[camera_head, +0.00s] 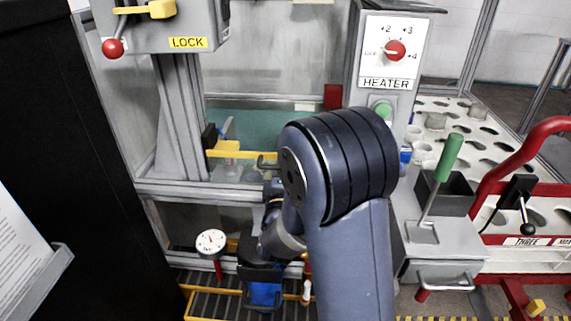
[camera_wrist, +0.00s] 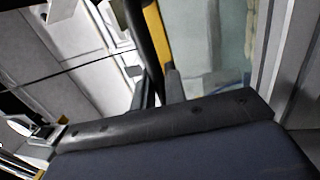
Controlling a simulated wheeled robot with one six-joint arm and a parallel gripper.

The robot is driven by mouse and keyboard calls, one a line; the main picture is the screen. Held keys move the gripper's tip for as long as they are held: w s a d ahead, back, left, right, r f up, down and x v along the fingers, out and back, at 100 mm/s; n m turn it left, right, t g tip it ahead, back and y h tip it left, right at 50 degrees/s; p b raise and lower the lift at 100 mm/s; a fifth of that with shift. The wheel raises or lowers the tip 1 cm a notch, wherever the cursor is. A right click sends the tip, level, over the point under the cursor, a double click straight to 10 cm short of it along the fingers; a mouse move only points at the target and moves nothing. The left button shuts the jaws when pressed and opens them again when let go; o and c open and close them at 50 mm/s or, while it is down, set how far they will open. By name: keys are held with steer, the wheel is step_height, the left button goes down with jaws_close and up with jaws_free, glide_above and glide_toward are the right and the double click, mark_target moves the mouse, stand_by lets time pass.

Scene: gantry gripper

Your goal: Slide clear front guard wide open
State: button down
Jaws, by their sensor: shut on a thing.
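The clear front guard (camera_head: 240,154) shows in the head view as a see-through panel with a yellow edge strip, in the grey frame left of my arm. In the wrist view the guard's clear pane (camera_wrist: 208,42) and its yellow edge fill the upper middle, with a dark handle bar (camera_wrist: 138,28) beside the yellow strip. My gripper (camera_wrist: 160,88) has its fingers at this bar and is shut on it. In the head view my wrist and forearm hide most of the gripper and part of the guard's right side.
A heater panel (camera_head: 390,52) with a red knob stands on the right post. A lock box (camera_head: 165,32) with a red-ball lever is upper left. A lever with a green grip (camera_head: 449,158) and a red tube rail (camera_head: 510,160) stand right. A dial gauge (camera_head: 211,242) sits low left.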

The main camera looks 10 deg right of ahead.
step_height(320, 180, down, 6)
steer(key=b, duration=0.3)
steer(key=shift+r, duration=0.1)
steer(key=c, duration=1.5)
jaws_free()
steer(key=shift+c, duration=0.2)
steer(key=shift+s, duration=0.1)
steer(key=p+v, duration=0.1)
steer(key=v, duration=0.9)
steer(key=shift+s+a, duration=0.15)
steer(key=shift+s, duration=0.2)
steer(key=shift+w, duration=0.15)
